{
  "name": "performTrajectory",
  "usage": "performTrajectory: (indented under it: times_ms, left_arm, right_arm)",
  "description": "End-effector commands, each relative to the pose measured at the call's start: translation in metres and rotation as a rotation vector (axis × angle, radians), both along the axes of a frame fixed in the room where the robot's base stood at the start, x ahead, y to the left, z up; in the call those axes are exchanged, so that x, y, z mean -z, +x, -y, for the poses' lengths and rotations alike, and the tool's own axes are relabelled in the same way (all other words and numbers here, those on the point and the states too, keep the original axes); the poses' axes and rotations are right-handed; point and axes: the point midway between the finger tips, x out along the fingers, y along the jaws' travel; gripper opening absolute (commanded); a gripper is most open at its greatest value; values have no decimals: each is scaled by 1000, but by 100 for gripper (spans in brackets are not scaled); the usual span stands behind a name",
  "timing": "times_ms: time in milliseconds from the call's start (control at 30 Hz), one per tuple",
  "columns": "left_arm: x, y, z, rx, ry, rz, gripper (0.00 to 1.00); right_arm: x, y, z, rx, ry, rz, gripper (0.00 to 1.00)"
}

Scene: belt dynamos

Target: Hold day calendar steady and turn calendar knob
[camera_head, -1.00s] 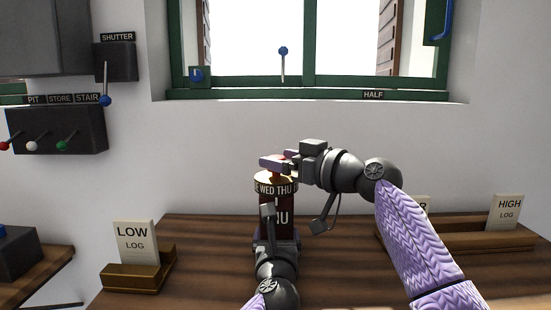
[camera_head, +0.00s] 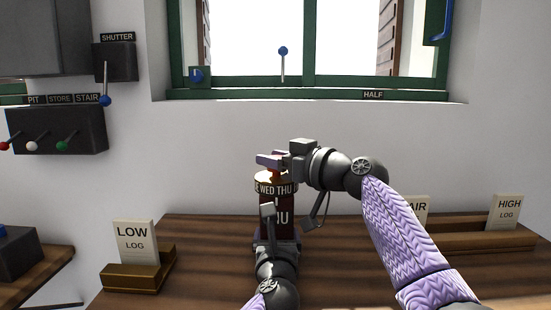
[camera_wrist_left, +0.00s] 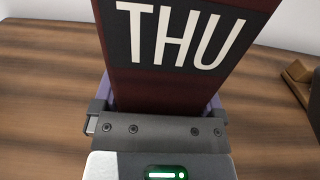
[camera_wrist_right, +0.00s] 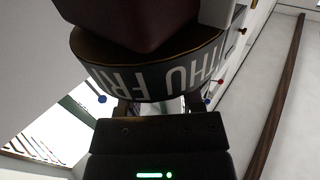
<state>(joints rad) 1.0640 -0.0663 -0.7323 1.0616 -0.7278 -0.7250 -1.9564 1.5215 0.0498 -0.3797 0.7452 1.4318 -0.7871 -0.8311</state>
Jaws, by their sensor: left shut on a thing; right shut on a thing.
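The day calendar (camera_head: 282,214) stands upright on the wooden desk, a dark red body with a white-lettered day panel. Its day ring (camera_head: 274,189) near the top shows WED and THU in the head view. The left wrist view shows THU on the body (camera_wrist_left: 180,85). My left gripper (camera_head: 276,241) is shut on the lower body, with a finger at each side. My right gripper (camera_head: 271,161) is shut on the knob at the top, coming from the right; its fingers mostly hide the knob. The right wrist view shows the ring (camera_wrist_right: 150,78) upside down, with THU and FRI.
A LOW LOG card (camera_head: 135,240) stands in a wooden holder at left. A HIGH LOG card (camera_head: 507,212) stands in a long holder at right. The window (camera_head: 300,95) and wall are behind. Desk space beside the calendar is clear.

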Motion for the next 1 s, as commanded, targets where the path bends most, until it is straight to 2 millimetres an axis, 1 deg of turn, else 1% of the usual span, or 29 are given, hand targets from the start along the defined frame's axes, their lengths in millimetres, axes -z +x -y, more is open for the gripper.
performTrajectory:
  times_ms: [67, 300, 500, 867, 900, 967, 1000]
  left_arm:
    - [-1, 0, 0, 0, 0, 3, 0]
    - [-1, 0, 0, 0, 0, 3, 0]
    - [-2, 0, 0, 0, 0, 4, 0]
    - [-2, 0, 0, 1, 0, 4, 0]
    - [-2, 0, 0, 1, 0, 4, 0]
    - [-2, 0, 0, 1, 0, 3, 0]
    - [-2, 0, 0, 1, 0, 3, 0]
  right_arm:
    - [0, 1, 1, 30, -6, 0, 0]
    - [1, 0, 0, 234, -8, 5, 0]
    - [0, 0, 0, 339, -3, 6, 0]
    - [0, 0, 0, 358, 1, 4, 0]
    - [0, 0, 0, 358, 1, 4, 56]
    - [0, 0, 0, 358, 1, 4, 69]
    - [0, 0, 0, 358, 1, 4, 77]
